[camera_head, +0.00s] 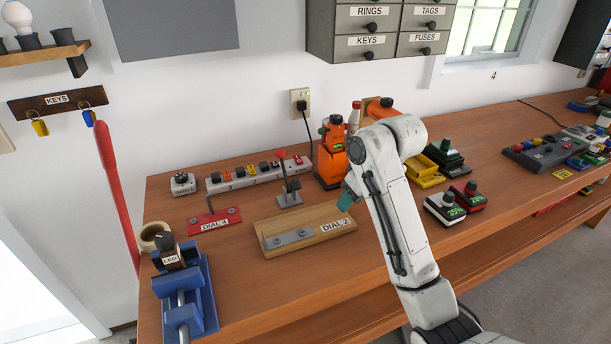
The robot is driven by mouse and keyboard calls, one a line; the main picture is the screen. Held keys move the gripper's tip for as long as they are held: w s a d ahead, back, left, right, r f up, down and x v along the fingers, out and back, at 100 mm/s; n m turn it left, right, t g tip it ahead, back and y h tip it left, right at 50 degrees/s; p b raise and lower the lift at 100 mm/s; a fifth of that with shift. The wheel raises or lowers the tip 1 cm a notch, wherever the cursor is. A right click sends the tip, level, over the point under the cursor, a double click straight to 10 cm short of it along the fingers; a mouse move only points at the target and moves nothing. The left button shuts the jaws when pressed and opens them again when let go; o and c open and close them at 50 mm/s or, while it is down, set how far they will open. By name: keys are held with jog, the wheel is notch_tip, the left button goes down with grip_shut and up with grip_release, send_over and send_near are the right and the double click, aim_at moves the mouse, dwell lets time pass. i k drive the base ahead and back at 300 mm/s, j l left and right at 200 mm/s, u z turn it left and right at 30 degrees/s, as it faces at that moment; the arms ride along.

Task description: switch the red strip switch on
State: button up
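A white power strip (258,174) lies at the back of the wooden workbench, against the wall. Several small switches or plugs, dark, orange and red, sit along its top. A small red piece (298,160) shows near its right end; whether it is on or off is too small to tell. My white arm rises from the bottom right and bends over the bench. A teal part (346,200), seemingly at the end of my arm, shows right of the strip and above the bench. My gripper's fingers are mostly hidden behind the arm, so their opening cannot be made out.
A wooden block (305,229) marked DIAL 2, a red plate (214,221) and a blue vise (185,292) lie in front. Bare bench shows between them.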

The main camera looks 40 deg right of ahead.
aim_at(297, 158)
jog(key=i+j+z, duration=0.3)
jog(key=i+j, duration=0.2)
jog(key=i, duration=0.15)
jog(key=i+j+z, duration=0.25)
jog(key=i+j, duration=0.35)
jog(key=j, duration=0.1)
